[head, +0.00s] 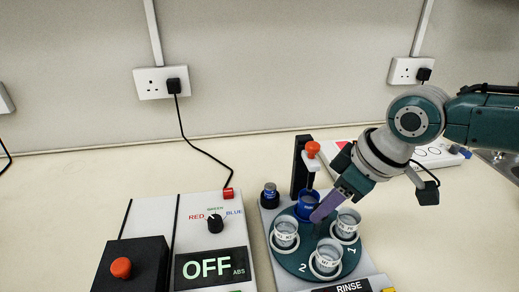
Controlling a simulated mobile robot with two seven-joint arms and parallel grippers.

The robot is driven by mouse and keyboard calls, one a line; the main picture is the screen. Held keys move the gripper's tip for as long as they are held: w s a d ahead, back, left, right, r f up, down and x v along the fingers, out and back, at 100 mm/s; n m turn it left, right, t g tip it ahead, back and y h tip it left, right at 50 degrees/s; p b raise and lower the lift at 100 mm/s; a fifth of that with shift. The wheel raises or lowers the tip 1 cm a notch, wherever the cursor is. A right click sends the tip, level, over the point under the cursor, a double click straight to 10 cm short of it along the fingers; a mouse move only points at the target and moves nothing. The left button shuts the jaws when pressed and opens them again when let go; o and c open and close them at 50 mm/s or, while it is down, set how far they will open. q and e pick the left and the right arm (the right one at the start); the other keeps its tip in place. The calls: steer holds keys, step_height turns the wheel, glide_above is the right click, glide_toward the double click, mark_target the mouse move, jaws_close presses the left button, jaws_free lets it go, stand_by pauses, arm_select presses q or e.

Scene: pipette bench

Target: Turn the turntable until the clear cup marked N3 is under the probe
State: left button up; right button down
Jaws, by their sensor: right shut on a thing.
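The dark green turntable (292,262) carries three clear cups and a blue cup. The clear cups stand at the left (285,234), front (328,258) and right (347,225); their marks are too small to read, so I cannot tell which is N3. The blue cup (308,208) is at the back, below the probe arm (311,163) with its orange knob. My right gripper (318,214) reaches down from the right, its purple fingertips shut near the turntable's middle. The fingers hide what they hold, apparently a part of the turntable. My left gripper is not in view.
A box with a dial (215,224) and an "OFF" display (211,267) stands to the left, beside a black box with an orange button (121,268). A dark bottle (269,196) stands left of the probe column (301,165). A "RINSE" label (342,287) is in front.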

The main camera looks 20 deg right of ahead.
steer(key=shift+a+r+m+p, duration=0.1)
steer(key=shift+r+m+p, duration=0.1)
steer(key=shift+m+p, duration=0.75)
steer(key=m+h+p, duration=0.1)
steer(key=m+p, duration=0.1)
steer(key=p, duration=0.1)
steer(key=shift+a+m+h, duration=0.1)
steer(key=shift+m+h, duration=0.2)
steer(key=shift+m, duration=0.05)
steer(key=shift+a+f+m+h+p, duration=0.1)
steer(key=shift+m+h+p, duration=0.4)
steer(key=shift+m+p, duration=0.55)
steer(key=shift+a+m+h, duration=0.1)
steer(key=shift+m+h, duration=0.3)
steer(key=shift+m, duration=0.95)
steer(key=shift+f+m+h+p, duration=0.1)
steer(key=shift+m+h+p, duration=0.25)
steer(key=shift+m, duration=0.55)
steer(key=shift+a+m+h, duration=0.1)
steer(key=shift+m+h, duration=0.25)
steer(key=shift+m, duration=0.65)
steer(key=shift+w+m+g+h+b, duration=0.15)
steer(key=shift+m+g+h+b, duration=0.25)
steer(key=shift+m+g+b, duration=0.7)
steer(key=shift+m+t, duration=0.5)
steer(key=shift+m, duration=0.1)
steer(key=shift+m+g, duration=0.3)
steer(key=shift+m, duration=0.3)
